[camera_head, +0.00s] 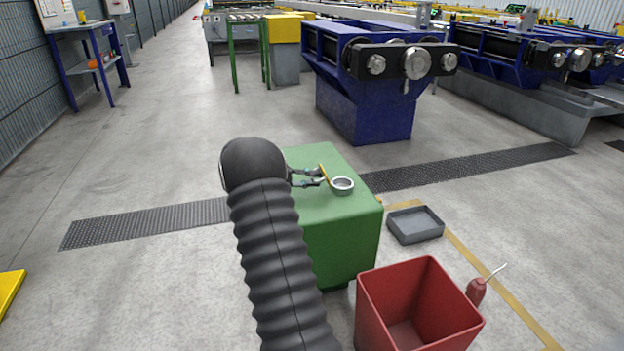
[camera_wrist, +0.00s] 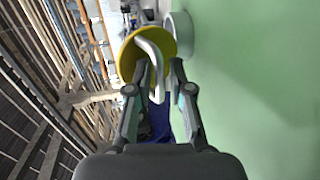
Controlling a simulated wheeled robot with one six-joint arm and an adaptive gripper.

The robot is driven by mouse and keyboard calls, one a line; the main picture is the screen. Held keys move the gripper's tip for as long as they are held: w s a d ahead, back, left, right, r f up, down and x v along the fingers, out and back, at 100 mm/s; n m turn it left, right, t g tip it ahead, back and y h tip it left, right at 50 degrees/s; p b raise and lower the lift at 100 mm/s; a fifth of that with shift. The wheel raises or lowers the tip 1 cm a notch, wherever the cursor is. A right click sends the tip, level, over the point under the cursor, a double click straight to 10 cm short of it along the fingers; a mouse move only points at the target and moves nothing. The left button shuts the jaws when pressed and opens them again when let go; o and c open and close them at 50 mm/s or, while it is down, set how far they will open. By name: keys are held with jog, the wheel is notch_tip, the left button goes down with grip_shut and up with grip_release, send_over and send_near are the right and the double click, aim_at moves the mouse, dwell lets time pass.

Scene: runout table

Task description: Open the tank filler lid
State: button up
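The green tank (camera_head: 335,235) stands in front of me with a pale round filler neck (camera_head: 342,186) on its top. The yellow filler lid (camera_head: 324,174) stands tilted up at the left edge of the neck, so the neck's mouth shows uncovered. In the wrist view the lid (camera_wrist: 128,57) is a yellow disc with a pale bent handle (camera_wrist: 158,88), next to the neck (camera_wrist: 181,36). My gripper (camera_head: 316,177) is at the lid from the left. In the wrist view its fingers (camera_wrist: 162,72) are apart, with the handle between them and a gap to the right finger.
A red bin (camera_head: 415,310), a grey tray (camera_head: 415,225) and a red oil can (camera_head: 477,291) stand on the floor right of the tank. A blue machine (camera_head: 365,100) stands behind it. The floor to the left is mostly clear.

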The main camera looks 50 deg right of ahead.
jog(key=shift+c, duration=0.3)
grip_shut()
jog(key=shift+s+d+r+t+y+p, duration=0.15)
jog(key=shift+d+r+t+y+p, duration=0.2)
jog(key=shift+r+y, duration=0.3)
jog(key=shift+s+d+t+y, duration=0.1)
jog(key=shift+t+y, duration=0.25)
jog(key=shift+y, duration=0.2)
